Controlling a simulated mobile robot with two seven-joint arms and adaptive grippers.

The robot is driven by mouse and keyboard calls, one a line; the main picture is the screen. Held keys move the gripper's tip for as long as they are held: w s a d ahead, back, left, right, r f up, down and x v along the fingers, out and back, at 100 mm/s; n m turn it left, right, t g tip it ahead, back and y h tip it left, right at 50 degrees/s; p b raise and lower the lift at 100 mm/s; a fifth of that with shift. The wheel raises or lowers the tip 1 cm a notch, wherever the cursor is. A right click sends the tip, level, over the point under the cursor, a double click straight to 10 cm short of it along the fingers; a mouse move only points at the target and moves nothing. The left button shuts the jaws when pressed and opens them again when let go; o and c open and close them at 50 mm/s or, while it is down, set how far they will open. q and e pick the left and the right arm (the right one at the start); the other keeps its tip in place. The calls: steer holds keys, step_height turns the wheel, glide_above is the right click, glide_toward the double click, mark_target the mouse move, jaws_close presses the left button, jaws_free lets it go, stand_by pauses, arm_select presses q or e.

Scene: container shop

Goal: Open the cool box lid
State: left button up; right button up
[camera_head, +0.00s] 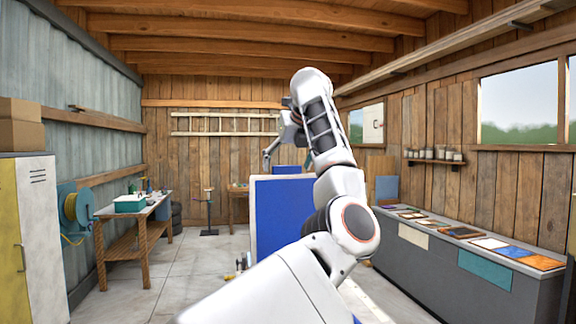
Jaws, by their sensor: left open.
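A blue upright panel (270,215) with a pale edge stands in the middle of the head view, behind my arm. It looks like the cool box lid standing raised, but my arm hides its lower right part and most of what is below. A small blue patch (357,320) shows at the bottom edge and may be part of the cool box. My left gripper (268,157) is open, above the panel's top edge and partly hidden behind my own wrist. I cannot tell whether it touches the panel. My right gripper is not in view.
A long grey counter (420,265) with flat coloured samples runs along the right. A wooden workbench (135,215) with a teal box (130,204) stands at the left, near a hose reel (76,207) and a cabinet (38,235). Floor between workbench and panel is mostly clear.

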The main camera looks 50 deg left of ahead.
arm_select(q)
steer(key=v, duration=1.2)
steer(key=shift+f, duration=0.1)
stand_by(0.4)
